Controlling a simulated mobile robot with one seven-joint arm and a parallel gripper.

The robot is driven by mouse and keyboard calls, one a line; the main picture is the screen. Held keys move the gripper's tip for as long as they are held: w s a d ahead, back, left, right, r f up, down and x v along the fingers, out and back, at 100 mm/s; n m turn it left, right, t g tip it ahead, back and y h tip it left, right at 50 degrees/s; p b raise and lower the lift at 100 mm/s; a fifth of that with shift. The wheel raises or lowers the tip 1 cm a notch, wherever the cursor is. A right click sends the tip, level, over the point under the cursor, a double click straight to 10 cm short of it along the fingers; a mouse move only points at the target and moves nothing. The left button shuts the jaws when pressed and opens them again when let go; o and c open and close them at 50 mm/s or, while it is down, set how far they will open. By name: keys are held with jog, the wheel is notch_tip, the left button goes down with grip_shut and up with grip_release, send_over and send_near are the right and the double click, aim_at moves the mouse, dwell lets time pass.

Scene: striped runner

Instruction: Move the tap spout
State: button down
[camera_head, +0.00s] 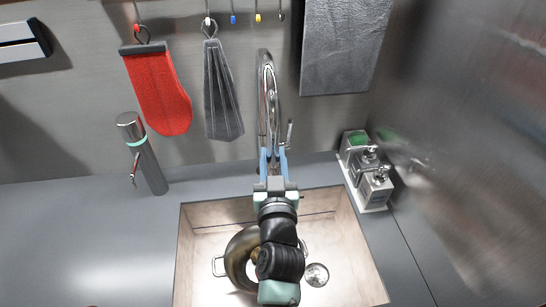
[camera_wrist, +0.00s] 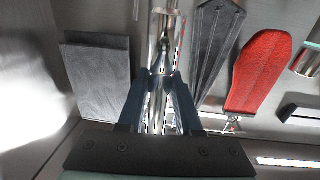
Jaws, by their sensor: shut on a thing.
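The chrome tap spout (camera_head: 266,85) rises in a tall arch behind the sink, against the back wall. It also shows in the wrist view (camera_wrist: 165,32), running down between my fingers. My gripper (camera_head: 272,155) reaches over the sink from the front, with its blue fingers on either side of the spout's lower part. In the wrist view my gripper (camera_wrist: 163,78) is closed around the chrome tube. A slim tap lever (camera_head: 289,133) stands just right of the spout in the head view. The spout's lower end is hidden by my gripper.
The sink (camera_head: 350,255) below my arm holds a pot (camera_head: 238,255). A soap dispenser set (camera_head: 375,185) stands right of it, and a grey cylinder with a spout (camera_head: 150,165) stands left. A red mitt (camera_head: 160,92), grey cloth (camera_head: 220,95) and grey towel (camera_head: 343,45) hang behind.

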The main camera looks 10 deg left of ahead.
jog(key=shift+a, duration=0.1)
jog(key=c, duration=0.6)
grip_release()
jog(key=s+d+b, duration=0.2)
jog(key=s+b, duration=0.1)
jog(key=s, duration=0.9)
jog(key=shift+s+b, duration=0.3)
jog(key=shift+s, duration=0.05)
jog(key=shift+d, duration=0.15)
